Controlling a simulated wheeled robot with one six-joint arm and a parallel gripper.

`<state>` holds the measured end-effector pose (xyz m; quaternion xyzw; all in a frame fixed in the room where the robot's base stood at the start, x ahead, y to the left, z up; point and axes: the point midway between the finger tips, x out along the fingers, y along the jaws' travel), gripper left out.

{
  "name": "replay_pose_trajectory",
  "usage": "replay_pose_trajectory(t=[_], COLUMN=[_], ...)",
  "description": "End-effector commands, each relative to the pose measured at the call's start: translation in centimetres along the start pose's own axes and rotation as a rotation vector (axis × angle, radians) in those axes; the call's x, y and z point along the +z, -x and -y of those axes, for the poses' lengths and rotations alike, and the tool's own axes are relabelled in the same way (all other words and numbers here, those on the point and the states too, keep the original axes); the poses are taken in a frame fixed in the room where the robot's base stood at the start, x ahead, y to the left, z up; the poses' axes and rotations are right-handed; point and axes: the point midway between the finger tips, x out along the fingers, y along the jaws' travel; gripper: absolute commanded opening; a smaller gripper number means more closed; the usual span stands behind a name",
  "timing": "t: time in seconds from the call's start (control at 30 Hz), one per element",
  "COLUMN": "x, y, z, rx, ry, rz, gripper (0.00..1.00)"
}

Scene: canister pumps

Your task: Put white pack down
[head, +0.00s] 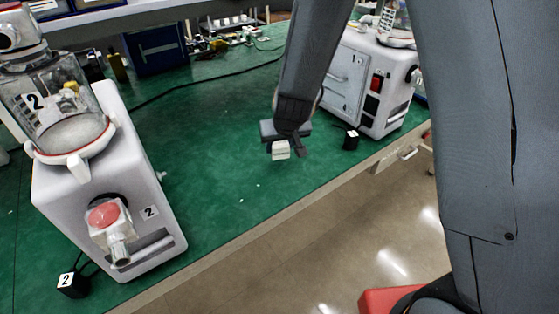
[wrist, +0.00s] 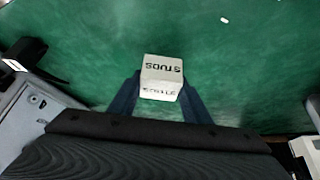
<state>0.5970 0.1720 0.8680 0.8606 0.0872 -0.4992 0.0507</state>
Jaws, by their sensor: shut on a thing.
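In the head view the white pack (head: 280,150) shows at the end of my gripper (head: 284,143), over the green bench top (head: 215,165). I cannot tell whether the pack touches the bench or hangs a little above it.
A white canister pump marked 2 (head: 100,205) stands at the left, and pump 1 (head: 362,82) stands right of my gripper. Small black blocks (head: 351,139) and (head: 72,283) sit beside them. A black cable crosses the bench behind. The middle of the bench is mostly clear.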

Motion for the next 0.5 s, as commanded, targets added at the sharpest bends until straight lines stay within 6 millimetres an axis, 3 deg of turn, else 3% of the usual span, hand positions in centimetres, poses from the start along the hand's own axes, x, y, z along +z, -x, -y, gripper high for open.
replay_pose_trajectory(t=[0.33, 0.5], x=[1.9, 2.2], y=[-3.3, -4.0], z=[0.0, 0.0], rx=[0.001, 0.000], ry=[0.001, -0.001], rz=[0.002, -0.001], gripper=[0.20, 0.20])
